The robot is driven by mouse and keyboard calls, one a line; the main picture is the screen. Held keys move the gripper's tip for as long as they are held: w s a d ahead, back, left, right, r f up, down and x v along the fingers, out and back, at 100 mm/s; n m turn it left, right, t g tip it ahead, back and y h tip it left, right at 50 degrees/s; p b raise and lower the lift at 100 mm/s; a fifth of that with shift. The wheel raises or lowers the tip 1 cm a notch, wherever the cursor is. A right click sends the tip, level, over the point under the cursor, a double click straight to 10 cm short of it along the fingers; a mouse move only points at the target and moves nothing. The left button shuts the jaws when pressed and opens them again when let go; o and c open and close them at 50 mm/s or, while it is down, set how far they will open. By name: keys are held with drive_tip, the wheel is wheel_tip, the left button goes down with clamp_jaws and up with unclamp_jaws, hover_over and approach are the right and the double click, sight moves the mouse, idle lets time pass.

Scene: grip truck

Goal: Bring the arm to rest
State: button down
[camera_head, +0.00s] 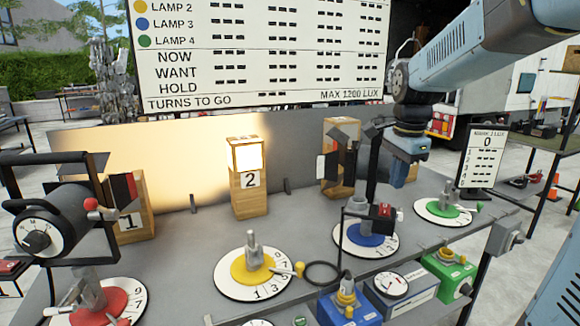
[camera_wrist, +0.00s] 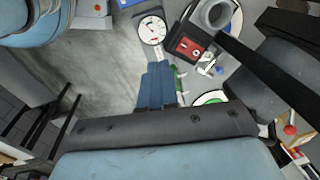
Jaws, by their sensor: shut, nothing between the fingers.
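My gripper (camera_head: 398,182) hangs fingers-down from my blue-grey arm at the right of the head view. It is above the workbench (camera_head: 205,265), apart from it, between the blue dial (camera_head: 365,239) and the green dial (camera_head: 446,211). Its blue fingers (camera_wrist: 157,72) are together and empty in the wrist view. My arm reaches in from the upper right, bent at the wrist, and covers part of the background. Near the fingers in the wrist view are a red switch box (camera_wrist: 190,47) and a round white gauge (camera_wrist: 152,29).
A dark lamp post (camera_head: 371,165) stands close left of my gripper. The yellow dial (camera_head: 250,266), red dial (camera_head: 113,305) and box 2 (camera_head: 249,205) stand farther left. A black-framed sign (camera_head: 483,158) is to the right. A gauge box (camera_head: 398,284) and green box (camera_head: 447,272) line the front.

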drive_tip(key=s+a+n+t, duration=0.2)
drive_tip(key=s+n+t, duration=0.2)
drive_tip(key=s+n, duration=1)
drive_tip(key=s, duration=0.4)
drive_tip(key=shift+f, duration=0.2)
